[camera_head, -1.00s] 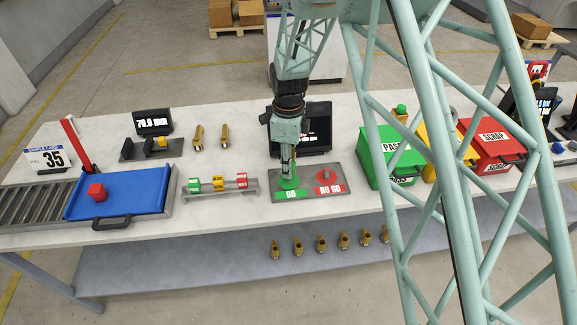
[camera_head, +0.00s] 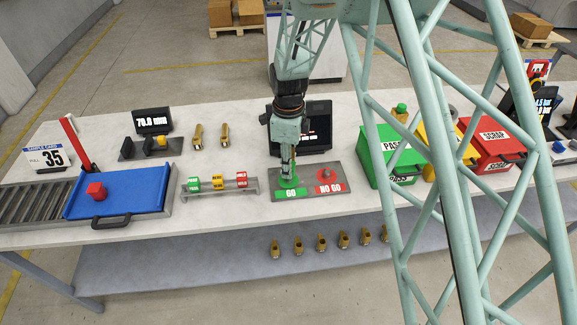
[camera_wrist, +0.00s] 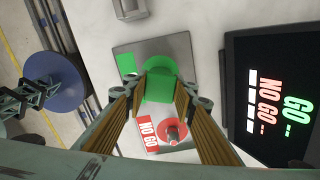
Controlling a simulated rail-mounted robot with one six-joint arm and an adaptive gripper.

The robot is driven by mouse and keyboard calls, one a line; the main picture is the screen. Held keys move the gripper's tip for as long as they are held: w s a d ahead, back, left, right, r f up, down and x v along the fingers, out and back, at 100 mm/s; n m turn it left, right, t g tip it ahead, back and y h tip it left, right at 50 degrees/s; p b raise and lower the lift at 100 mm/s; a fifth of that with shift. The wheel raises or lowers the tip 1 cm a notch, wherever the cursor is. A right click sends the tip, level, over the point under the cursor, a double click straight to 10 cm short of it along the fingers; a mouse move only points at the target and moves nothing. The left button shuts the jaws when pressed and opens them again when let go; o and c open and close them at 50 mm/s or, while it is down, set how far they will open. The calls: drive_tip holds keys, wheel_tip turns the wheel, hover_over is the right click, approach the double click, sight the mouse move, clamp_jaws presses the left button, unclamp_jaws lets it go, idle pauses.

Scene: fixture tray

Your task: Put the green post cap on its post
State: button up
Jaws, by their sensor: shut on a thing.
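My gripper (camera_head: 288,177) is low over the GO side of the grey fixture plate (camera_head: 345,193). In the wrist view my gripper (camera_wrist: 160,95) is shut on the green post cap (camera_wrist: 160,87), which sits between the fingertips. The green GO disc (camera_wrist: 180,55) shows just behind the cap. The post under the cap is hidden, so I cannot tell whether the cap is around it or just above it.
A dark display (camera_wrist: 275,100) stands close behind the plate. A rack with green, yellow and red gauges (camera_head: 218,187) is to the left, with a blue tray (camera_head: 135,190) beyond it. A green PASS box (camera_head: 375,150) stands close on the right.

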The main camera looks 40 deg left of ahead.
drive_tip(key=shift+f+b, duration=0.95)
drive_tip(key=shift+f, duration=0.55)
idle(2.1)
drive_tip(key=o, duration=0.8)
drive_tip(key=shift+o, duration=0.6)
drive_tip(key=o, duration=0.5)
drive_tip(key=shift+c, duration=0.2)
drive_tip(key=shift+r, duration=0.2)
drive_tip(key=shift+r+p, duration=1.15)
drive_tip(key=shift+r, duration=2.2)
drive_tip(key=shift+w, duration=0.1)
